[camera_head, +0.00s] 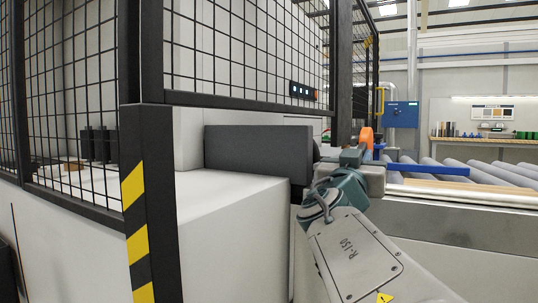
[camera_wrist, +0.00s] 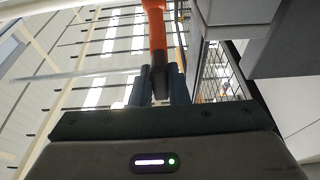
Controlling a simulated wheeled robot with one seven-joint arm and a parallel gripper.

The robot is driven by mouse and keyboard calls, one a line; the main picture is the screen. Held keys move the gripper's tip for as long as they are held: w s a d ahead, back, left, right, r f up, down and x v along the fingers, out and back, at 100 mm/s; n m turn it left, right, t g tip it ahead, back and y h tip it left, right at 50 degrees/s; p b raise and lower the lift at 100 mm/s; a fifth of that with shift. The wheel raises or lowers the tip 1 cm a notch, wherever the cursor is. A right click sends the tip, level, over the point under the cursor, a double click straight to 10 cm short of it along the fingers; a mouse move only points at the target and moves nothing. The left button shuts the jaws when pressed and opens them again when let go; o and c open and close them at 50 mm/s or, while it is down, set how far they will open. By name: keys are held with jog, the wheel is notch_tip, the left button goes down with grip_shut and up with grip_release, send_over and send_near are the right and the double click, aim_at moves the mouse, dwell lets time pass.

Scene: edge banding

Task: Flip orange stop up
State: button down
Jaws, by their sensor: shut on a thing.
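The orange stop (camera_head: 367,137) shows in the head view as a small rounded piece just beyond my gripper, beside the near end of the roller conveyor. In the wrist view the orange stop (camera_wrist: 155,30) runs from the top edge down to a dark lower part between my fingers. My gripper (camera_wrist: 159,80) is shut on the stop there. In the head view my gripper (camera_head: 364,155) hides the lower part of the stop, so its mounting and exact tilt cannot be told.
A dark grey block (camera_head: 258,147) on a white machine body stands left of my gripper. The roller conveyor (camera_head: 460,170) with a blue strip (camera_head: 428,169) runs to the right. A black mesh fence with a striped post (camera_head: 146,200) stands at the left.

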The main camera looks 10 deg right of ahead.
jog(key=shift+s+a+f+t, duration=0.1)
jog(key=shift+f+t, duration=0.2)
jog(key=shift+f, duration=0.1)
dwell(0.4)
jog(key=c, duration=1.4)
grip_release()
jog(key=shift+s, duration=0.1)
